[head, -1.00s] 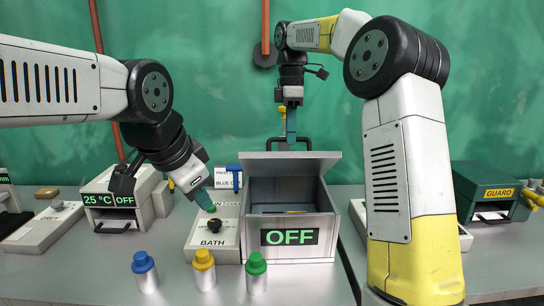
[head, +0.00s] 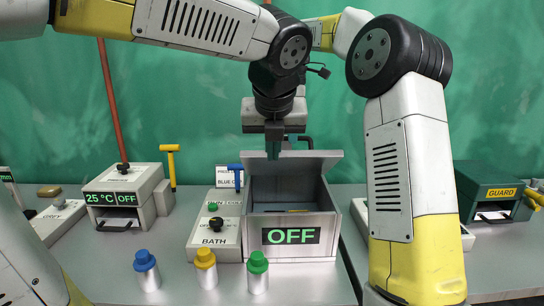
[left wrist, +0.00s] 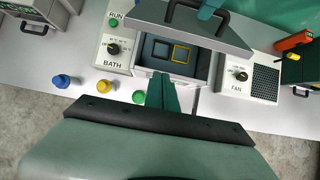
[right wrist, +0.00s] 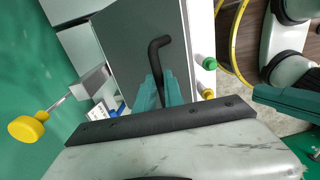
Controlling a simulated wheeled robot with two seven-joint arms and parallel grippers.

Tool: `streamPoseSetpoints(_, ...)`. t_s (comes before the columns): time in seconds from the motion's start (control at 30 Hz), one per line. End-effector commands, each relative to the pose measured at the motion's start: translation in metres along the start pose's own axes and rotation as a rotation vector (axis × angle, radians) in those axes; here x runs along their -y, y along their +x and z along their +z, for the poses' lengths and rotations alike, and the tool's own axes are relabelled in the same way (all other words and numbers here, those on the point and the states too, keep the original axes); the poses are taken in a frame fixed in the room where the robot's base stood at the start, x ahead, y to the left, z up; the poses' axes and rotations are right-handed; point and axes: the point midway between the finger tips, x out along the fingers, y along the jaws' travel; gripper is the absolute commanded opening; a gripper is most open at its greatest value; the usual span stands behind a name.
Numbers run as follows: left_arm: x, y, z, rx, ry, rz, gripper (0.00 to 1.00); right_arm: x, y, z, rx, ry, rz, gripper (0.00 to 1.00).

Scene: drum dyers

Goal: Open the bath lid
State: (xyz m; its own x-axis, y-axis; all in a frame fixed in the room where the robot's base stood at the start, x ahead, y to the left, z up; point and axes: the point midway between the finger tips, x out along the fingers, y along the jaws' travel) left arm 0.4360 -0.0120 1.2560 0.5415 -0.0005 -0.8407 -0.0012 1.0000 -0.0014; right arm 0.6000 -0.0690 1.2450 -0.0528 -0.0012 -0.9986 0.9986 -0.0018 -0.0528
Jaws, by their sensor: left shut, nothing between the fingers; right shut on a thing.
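The grey bath (head: 332,232) has an "OFF" display on its front, and its lid (head: 322,160) is raised and tilted back with the inside showing. The left wrist view shows the lid (left wrist: 180,27) over the bath's back part and a yellow frame (left wrist: 180,54) inside. My right gripper (right wrist: 160,88) is shut on the lid's black handle (right wrist: 155,55); in the head view it is mostly hidden behind my left arm. My left gripper (head: 275,150) is shut and empty, pointing down above the bath opening, near the lid. Its fingers also show in the left wrist view (left wrist: 163,90).
The bath control panel (head: 208,252) with a knob and green button stands left of the bath. Blue (head: 146,270), yellow (head: 205,268) and green (head: 257,272) capped bottles stand in front. A 25 °C unit (head: 125,190) is at left, a guard box (head: 490,190) at right.

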Motion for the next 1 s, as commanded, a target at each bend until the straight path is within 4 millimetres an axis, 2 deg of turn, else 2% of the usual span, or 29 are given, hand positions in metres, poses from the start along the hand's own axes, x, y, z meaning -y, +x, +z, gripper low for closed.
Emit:
streamPoseSetpoints(0.17,0.000,0.024,-0.001,-0.004,0.007,0.003,0.00,-0.004,0.004,0.003,0.005,0.005,0.002,0.00)
streamPoseSetpoints(0.53,0.000,0.102,-0.002,-0.006,0.004,0.003,0.00,-0.004,0.004,0.003,0.005,0.005,0.002,0.00)
streamPoseSetpoints(0.6,0.000,0.093,0.014,0.003,0.000,-0.001,0.00,-0.004,0.004,0.003,0.005,0.005,0.002,0.00)
streamPoseSetpoints(0.7,0.000,0.089,0.026,0.001,0.000,0.000,0.00,-0.004,0.004,0.003,0.005,0.005,0.002,0.00)
streamPoseSetpoints(1.0,0.000,0.084,0.037,-0.001,0.002,0.000,0.00,-0.004,0.004,0.003,0.005,0.005,0.002,0.00)
